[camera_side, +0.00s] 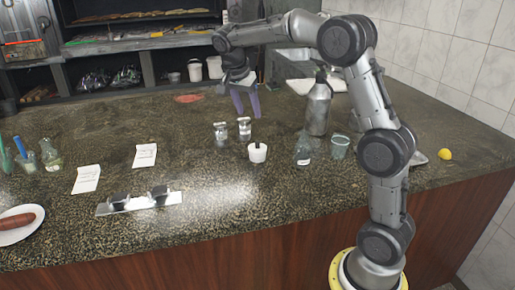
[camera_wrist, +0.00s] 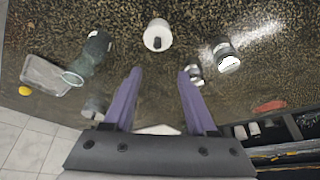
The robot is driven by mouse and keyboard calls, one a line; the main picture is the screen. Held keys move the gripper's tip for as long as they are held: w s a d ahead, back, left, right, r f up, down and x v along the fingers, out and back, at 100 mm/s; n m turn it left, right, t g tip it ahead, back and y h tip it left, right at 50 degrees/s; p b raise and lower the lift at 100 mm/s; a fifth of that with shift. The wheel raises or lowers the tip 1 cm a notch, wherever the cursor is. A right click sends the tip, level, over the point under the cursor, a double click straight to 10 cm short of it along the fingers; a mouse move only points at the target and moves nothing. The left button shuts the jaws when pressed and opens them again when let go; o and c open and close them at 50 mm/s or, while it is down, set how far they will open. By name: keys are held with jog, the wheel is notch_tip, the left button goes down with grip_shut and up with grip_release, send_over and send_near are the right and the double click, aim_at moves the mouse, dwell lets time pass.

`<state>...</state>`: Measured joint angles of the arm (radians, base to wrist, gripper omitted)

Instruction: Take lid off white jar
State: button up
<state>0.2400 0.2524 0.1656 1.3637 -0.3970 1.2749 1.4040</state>
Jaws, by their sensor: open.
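The small white jar (camera_side: 257,153) stands upright on the dark speckled counter, near the middle in the side view. In the wrist view the white jar (camera_wrist: 151,29) is at the top centre, with a small dark spot on its top. That spot may be the lid's knob, but the lid cannot be told clearly from the jar. My gripper (camera_side: 245,113) is open and empty above the counter, behind the jar in the side view. In the wrist view my gripper's purple fingers (camera_wrist: 160,73) are spread apart, with the jar beyond their tips and not touched.
Two small shakers (camera_side: 220,132) (camera_side: 244,128) stand close behind the jar. A dark glass bottle (camera_side: 303,151), a glass cup (camera_side: 340,148) and a tall metal bottle (camera_side: 318,108) stand to its right. A metal holder (camera_side: 143,202) lies front left. The counter in front of the jar is clear.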

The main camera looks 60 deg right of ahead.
send_over(257, 141)
jog(key=a, duration=0.2)
jog(key=f, duration=0.7)
jog(key=shift+w+d, duration=0.15)
jog(key=shift+w, duration=0.05)
jog(key=shift+s+a+x, duration=0.1)
jog(key=shift+a+x, duration=0.05)
jog(key=shift+x, duration=1.15)
jog(key=shift+s+a+x, duration=0.15)
jog(key=shift+x, duration=1.1)
jog(key=shift+f, duration=0.15)
grip_shut()
